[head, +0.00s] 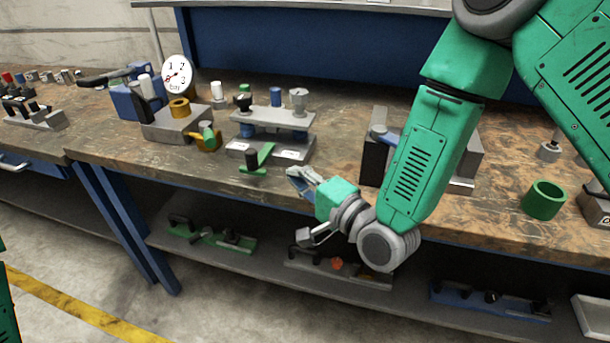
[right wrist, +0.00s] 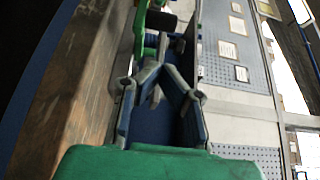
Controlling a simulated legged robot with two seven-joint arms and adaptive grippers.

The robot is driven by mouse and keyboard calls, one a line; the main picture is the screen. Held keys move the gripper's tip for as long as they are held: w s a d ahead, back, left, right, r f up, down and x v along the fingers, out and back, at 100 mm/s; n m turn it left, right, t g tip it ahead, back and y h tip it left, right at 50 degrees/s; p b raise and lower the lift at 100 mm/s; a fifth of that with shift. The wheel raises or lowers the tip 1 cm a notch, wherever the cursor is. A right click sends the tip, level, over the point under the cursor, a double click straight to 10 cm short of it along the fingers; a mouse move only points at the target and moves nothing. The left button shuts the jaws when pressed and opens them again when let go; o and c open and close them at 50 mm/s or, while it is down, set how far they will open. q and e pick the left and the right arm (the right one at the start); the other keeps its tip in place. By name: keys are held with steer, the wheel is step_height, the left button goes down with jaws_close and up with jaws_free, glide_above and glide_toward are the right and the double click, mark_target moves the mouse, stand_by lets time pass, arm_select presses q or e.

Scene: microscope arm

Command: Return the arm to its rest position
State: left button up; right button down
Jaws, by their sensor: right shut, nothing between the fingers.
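My right arm (head: 425,160) is green and comes in from the upper right of the head view, bent down in front of the workbench (head: 335,205). My right gripper (head: 300,178) is at the bench's front edge, pointing left. Its fingers are shut and empty; the closed fingertips also show in the right wrist view (right wrist: 157,88). A green lever-like piece (head: 260,158) with a dark knob is just left of the fingertips, apart from them in the picture. I cannot make out a microscope. My left gripper is outside the head view.
A grey two-level fixture (head: 272,119) and a dial gauge (head: 177,73) stand left on the bench. A dark block (head: 374,160) sits behind my forearm. A green ring (head: 544,200) is at the right. The lower shelf (head: 270,276) holds several fixtures below my gripper.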

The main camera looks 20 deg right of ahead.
steer(key=s+d+f+n+g+h, duration=0.2)
steer(key=s+d+f+n+g, duration=0.15)
steer(key=s+f, duration=0.45)
steer(key=s+d+f+n+g+h, duration=0.25)
steer(key=s+f+n+g, duration=0.2)
steer(key=f, duration=0.65)
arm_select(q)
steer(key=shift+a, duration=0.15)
arm_select(e)
steer(key=s+d+f+n+g+h, duration=0.1)
steer(key=s+d+f+n+g, duration=0.1)
steer(key=s, duration=0.7)
steer(key=s+d+f+n+g+h, duration=0.2)
steer(key=s+d+f+g, duration=0.3)
steer(key=s, duration=0.5)
steer(key=shift+s+d+n+g, duration=0.15)
steer(key=shift+d+n+g, duration=0.15)
steer(key=shift+d+n, duration=0.5)
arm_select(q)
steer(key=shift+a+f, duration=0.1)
